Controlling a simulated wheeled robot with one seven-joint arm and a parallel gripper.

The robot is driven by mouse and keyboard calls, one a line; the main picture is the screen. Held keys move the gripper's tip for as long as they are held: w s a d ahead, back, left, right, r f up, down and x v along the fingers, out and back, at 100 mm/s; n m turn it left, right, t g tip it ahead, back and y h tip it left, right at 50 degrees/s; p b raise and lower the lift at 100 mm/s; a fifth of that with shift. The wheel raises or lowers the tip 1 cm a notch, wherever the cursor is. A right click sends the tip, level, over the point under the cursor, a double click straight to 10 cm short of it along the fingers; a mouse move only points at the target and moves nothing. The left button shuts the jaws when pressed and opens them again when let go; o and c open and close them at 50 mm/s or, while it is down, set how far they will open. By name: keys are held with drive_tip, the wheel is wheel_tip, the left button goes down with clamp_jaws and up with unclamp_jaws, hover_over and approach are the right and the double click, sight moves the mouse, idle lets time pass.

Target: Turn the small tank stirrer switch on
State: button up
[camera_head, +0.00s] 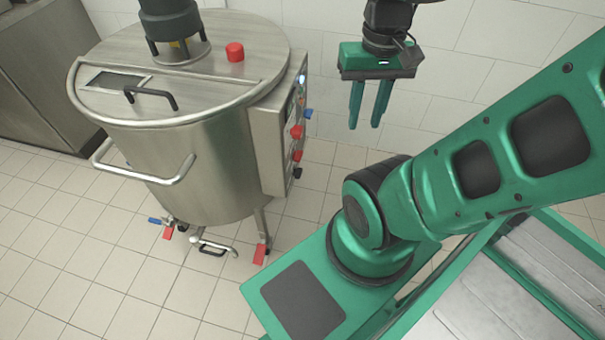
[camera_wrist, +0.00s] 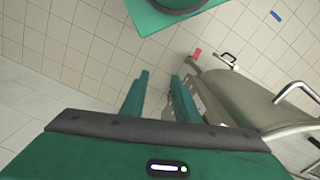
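The small steel tank (camera_head: 200,150) stands on legs at the left in the head view. A steel control box (camera_head: 275,125) is fixed to its right side, with red and blue knobs and small lights on its right face, seen at a steep slant. I cannot tell which one is the stirrer switch. My gripper (camera_head: 367,125) hangs to the right of the box, pointing down, apart from it. Its two fingers are spread with nothing between them. In the wrist view the gripper (camera_wrist: 160,82) is also open, and the tank (camera_wrist: 245,95) lies at the right; the switch face is not clear there.
A red knob (camera_head: 235,52) and a black handle (camera_head: 150,97) are on the tank lid. A bar handle (camera_head: 150,178) juts from the tank front. Valves with red and blue levers (camera_head: 168,228) sit below. A white tiled wall (camera_head: 460,90) stands behind my gripper.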

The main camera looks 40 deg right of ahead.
drive_tip(key=w+d+f+n+g+y, duration=0.1)
drive_tip(key=w+d+f+y, duration=0.3)
drive_tip(key=f, duration=0.5)
drive_tip(key=w+d+f+y, duration=0.1)
drive_tip(key=w+d+f, duration=0.3)
drive_tip(key=w+f, duration=0.3)
drive_tip(key=m+t+y, duration=0.5)
drive_tip(key=t+y, duration=0.1)
drive_tip(key=t, duration=0.9)
approach(299, 173)
drive_tip(key=x, duration=0.8)
drive_tip(key=shift+f, duration=0.35)
drive_tip(key=shift+w, duration=0.1)
drive_tip(key=shift+c, duration=0.3)
clamp_jaws()
